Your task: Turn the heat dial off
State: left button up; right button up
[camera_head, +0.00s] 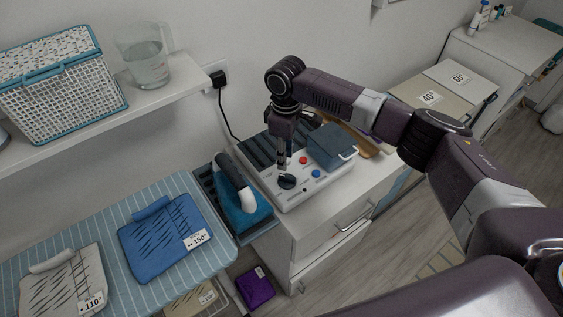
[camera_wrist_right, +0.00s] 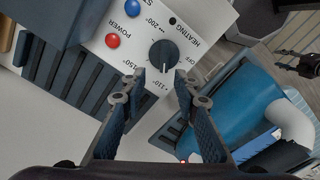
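The heat dial (camera_head: 287,181) is a dark round knob on the white front panel of the station. It also shows in the right wrist view (camera_wrist_right: 164,55), with OFF, 110°, 150° and 200° printed around it. I cannot tell its pointer direction for certain. My right gripper (camera_head: 283,160) points down just above the dial. In the right wrist view its two fingertips (camera_wrist_right: 160,76) are apart, one to each side of the dial's near edge. Nothing is held, and I cannot tell whether they touch the dial. My left gripper is not in view.
A red button (camera_head: 303,160) and a blue button (camera_head: 316,173) sit close to the dial. A blue iron (camera_head: 240,205) stands left of the panel. A dark blue block with a handle (camera_head: 330,145) is to the right. A striped ironing board (camera_head: 110,230) lies at left.

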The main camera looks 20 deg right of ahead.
aim_at(286, 176)
jog(key=f, duration=0.2)
jog(key=s+f+p, duration=0.1)
jog(key=f, duration=0.2)
jog(key=shift+s+f, duration=0.1)
jog(key=shift+f, duration=0.9)
jog(key=c, duration=0.7)
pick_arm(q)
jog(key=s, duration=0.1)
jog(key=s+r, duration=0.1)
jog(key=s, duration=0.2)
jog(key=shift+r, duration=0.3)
pick_arm(e)
grip_shut()
